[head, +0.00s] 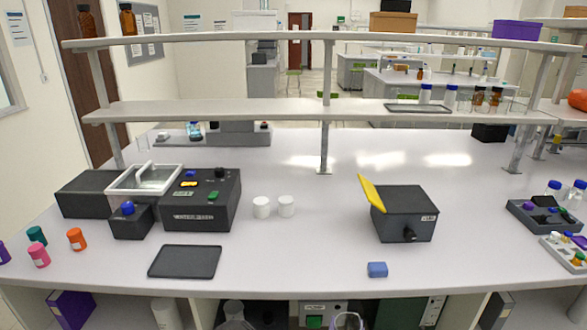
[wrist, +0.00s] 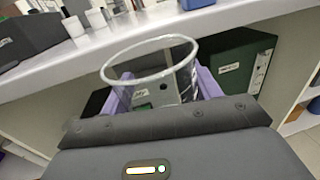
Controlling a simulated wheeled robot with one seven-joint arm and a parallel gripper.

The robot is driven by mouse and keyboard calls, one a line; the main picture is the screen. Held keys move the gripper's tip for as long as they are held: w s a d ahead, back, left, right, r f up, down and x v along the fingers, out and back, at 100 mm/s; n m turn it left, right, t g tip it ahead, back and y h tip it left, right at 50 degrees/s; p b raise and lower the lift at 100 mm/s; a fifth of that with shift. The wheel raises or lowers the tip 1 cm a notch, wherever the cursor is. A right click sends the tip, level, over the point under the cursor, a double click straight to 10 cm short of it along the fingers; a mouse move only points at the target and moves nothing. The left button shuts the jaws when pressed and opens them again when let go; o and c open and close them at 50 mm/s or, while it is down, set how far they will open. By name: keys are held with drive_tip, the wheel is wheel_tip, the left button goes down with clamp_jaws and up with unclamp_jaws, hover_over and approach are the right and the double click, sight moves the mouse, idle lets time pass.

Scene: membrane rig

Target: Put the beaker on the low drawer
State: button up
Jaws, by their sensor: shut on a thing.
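A clear glass beaker (wrist: 150,82) is held upright or nearly so in front of the wrist camera, its round rim towards the top. My gripper (wrist: 165,88) is shut on it, with a purple finger at each side of the glass. They are just in front of the bench's front edge, at or below the level of its top. In the head view, a thin pale curve at the bottom edge may be the beaker's rim, but I cannot tell. I cannot make out the low drawer for certain in either view.
A blue block (head: 377,269) lies near the bench's front edge. A black tray (head: 185,261) and two white cups (head: 262,207) are on top. The bench edge is close to the beaker.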

drive_tip(key=s+f+y, duration=0.1)
drive_tip(key=f, duration=0.1)
drive_tip(key=s+f+n+y, duration=0.1)
drive_tip(key=f, duration=0.1)
drive_tip(key=s+f+n, duration=0.1)
drive_tip(key=s+f, duration=0.1)
drive_tip(key=shift+d+y, duration=0.25)
drive_tip(key=shift+y, duration=0.15)
drive_tip(key=shift+w, duration=0.1)
